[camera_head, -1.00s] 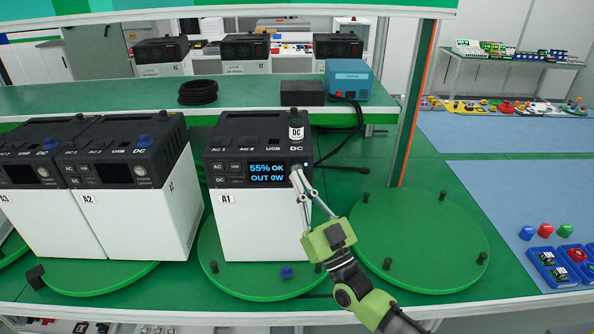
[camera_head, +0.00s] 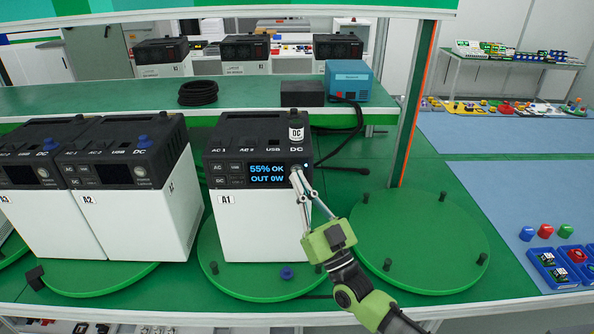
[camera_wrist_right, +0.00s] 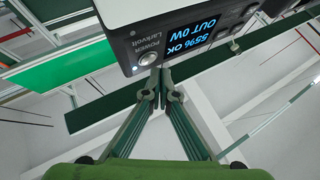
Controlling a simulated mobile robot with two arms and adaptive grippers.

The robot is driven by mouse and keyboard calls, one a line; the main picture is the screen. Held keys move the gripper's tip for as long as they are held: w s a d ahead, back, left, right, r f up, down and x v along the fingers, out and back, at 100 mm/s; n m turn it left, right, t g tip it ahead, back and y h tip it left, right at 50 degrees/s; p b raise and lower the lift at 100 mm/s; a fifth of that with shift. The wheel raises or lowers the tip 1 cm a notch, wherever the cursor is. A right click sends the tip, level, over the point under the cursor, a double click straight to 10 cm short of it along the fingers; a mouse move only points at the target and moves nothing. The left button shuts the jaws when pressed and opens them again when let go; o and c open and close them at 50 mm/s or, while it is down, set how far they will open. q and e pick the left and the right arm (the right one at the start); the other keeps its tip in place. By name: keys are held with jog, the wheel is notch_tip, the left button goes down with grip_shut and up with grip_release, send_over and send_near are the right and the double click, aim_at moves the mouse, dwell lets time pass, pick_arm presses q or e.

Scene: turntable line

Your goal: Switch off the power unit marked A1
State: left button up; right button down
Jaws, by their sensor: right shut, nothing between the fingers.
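The power unit marked A1 (camera_head: 235,222) is a white box with a dark top. It stands upright on a green turntable (camera_head: 252,290). Its lit screen (camera_head: 267,173) reads "55% OK" and "OUT 0W". My right gripper (camera_head: 297,172) is shut and empty, with its fingertips at the right end of the A1 front panel, beside the screen. In the right wrist view a round silver button (camera_wrist_right: 148,58) marked POWER shows just beyond the fingertips (camera_wrist_right: 150,76); I cannot tell whether they touch it. In the head view the fingers hide the button. My left gripper is not in view.
The unit marked A2 (camera_head: 130,228) stands to the left with its screen dark. An empty green turntable (camera_head: 425,240) with short black pegs lies to the right. A blue cap (camera_head: 286,273) lies on A1's turntable. A blue box (camera_head: 348,82) sits on the shelf behind.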

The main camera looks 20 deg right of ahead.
jog(key=shift+w, duration=0.1)
jog(key=shift+w+d, duration=0.15)
jog(key=shift+w, duration=0.2)
jog(key=shift+w+d+b, duration=0.1)
jog(key=shift+w+b, duration=0.2)
jog(key=shift+b, duration=0.1)
dwell(0.7)
jog(key=shift+s, duration=0.15)
jog(key=shift+s+a+p, duration=0.25)
jog(key=shift+s+p, duration=0.15)
jog(key=shift+s, duration=0.25)
jog(key=s+p, duration=0.1)
jog(key=s, duration=0.1)
jog(key=s+a+p, duration=0.1)
jog(key=s, duration=0.1)
jog(key=shift+s+a, duration=0.15)
jog(key=shift+s, duration=0.2)
